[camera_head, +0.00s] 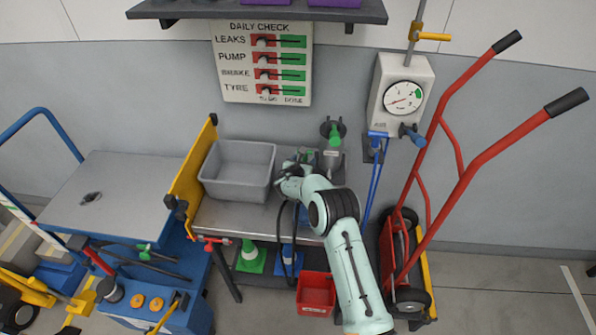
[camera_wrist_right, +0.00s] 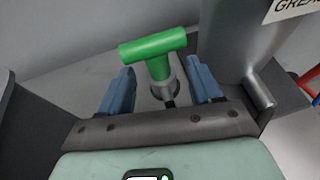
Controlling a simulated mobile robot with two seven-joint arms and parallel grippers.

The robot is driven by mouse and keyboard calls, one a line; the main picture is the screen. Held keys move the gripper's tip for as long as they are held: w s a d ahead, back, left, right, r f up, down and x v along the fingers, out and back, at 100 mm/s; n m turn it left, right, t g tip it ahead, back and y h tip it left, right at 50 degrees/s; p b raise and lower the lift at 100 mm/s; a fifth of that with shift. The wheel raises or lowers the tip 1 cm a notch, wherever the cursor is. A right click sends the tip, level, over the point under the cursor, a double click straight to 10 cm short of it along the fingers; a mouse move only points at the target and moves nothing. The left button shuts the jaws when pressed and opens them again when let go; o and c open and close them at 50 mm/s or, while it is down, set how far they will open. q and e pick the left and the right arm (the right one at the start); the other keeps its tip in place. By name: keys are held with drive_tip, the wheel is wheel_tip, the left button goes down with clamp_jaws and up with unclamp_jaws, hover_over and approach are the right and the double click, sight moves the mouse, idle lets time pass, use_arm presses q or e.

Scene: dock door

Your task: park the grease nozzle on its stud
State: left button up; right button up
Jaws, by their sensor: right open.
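A green T-shaped handle (camera_wrist_right: 152,48), which I take to be the grease nozzle, stands a little tilted on a grey round piece (camera_wrist_right: 164,90) in the right wrist view. My right gripper (camera_wrist_right: 160,74) is open, its two blue fingers on either side of the handle's stem with gaps showing. I cannot tell whether the grey piece is the stud. In the head view my right gripper (camera_head: 292,170) is at the back of the metal bench, right of the grey bin, and largely hides what is there. My left gripper is not in view.
A grey can marked with a partly visible label (camera_wrist_right: 235,40) stands close right of my fingers. A grey bin (camera_head: 238,170) is on the bench (camera_head: 225,222), beside a yellow panel (camera_head: 192,175). A gauge box (camera_head: 402,95) and red hand truck (camera_head: 440,190) are at right.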

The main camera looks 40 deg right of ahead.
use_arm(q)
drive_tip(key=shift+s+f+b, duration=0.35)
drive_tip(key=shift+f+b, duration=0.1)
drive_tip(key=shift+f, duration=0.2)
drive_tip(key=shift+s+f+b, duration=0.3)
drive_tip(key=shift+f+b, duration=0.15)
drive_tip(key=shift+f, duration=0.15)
use_arm(e)
drive_tip(key=v, duration=0.9)
drive_tip(key=shift+s+a+r, duration=0.1)
drive_tip(key=shift+s+a, duration=0.15)
drive_tip(key=shift+a, duration=0.05)
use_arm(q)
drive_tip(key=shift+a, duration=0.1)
use_arm(e)
drive_tip(key=shift+a, duration=0.1)
